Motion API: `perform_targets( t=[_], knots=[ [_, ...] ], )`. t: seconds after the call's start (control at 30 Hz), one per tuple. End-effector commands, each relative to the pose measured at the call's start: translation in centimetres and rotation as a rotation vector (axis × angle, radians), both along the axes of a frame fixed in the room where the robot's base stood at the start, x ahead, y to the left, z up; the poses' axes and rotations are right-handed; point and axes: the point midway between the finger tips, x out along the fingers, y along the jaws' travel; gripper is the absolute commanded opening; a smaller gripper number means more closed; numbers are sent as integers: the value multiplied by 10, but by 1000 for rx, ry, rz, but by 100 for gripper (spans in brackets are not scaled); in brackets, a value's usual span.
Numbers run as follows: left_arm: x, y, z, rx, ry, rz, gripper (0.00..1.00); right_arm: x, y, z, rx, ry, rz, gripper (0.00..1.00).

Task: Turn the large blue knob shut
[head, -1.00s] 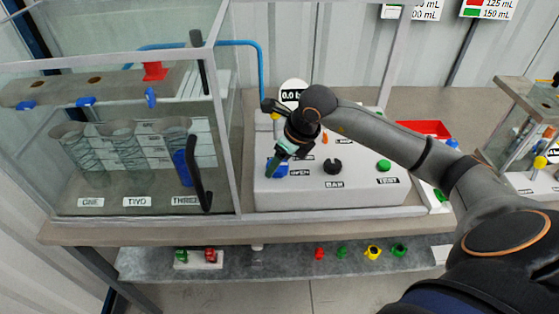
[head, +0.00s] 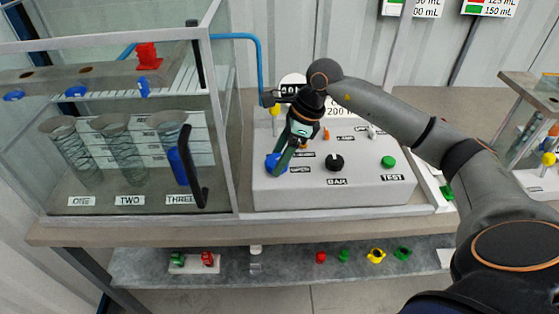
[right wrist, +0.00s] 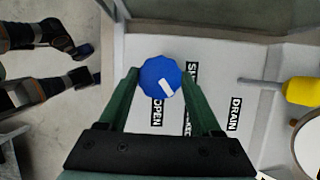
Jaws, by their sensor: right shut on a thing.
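The large blue knob (head: 272,161) sits at the left end of the light grey control box (head: 345,190). My right gripper (head: 277,168) reaches down onto it from above and partly hides it in the head view. In the right wrist view the blue knob (right wrist: 161,77) lies between the two green fingers of my right gripper (right wrist: 160,82), which are shut on it. The knob's white mark points to the lower right of that view. An OPEN label (right wrist: 157,112) is beside the knob; another label is partly hidden. My left gripper is not in view.
A glass-walled tank (head: 220,110) with a black handle stands left of the box. A black knob (head: 335,162) and green button (head: 388,161) are to the right. A yellow-tipped lever (right wrist: 298,91) is near the DRAIN label (right wrist: 235,114). Small coloured parts lie on the lower shelf (head: 290,280).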

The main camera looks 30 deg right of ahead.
Motion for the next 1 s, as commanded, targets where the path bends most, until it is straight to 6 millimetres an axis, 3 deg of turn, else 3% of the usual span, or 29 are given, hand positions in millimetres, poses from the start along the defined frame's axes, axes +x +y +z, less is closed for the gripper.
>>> perform_targets(
  t=[0.6,1.0],
  knots=[
    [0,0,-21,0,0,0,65,5,0,1,4,-7,579,10],
    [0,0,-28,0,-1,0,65,7,0,2,2,-8,851,10]
  ],
)
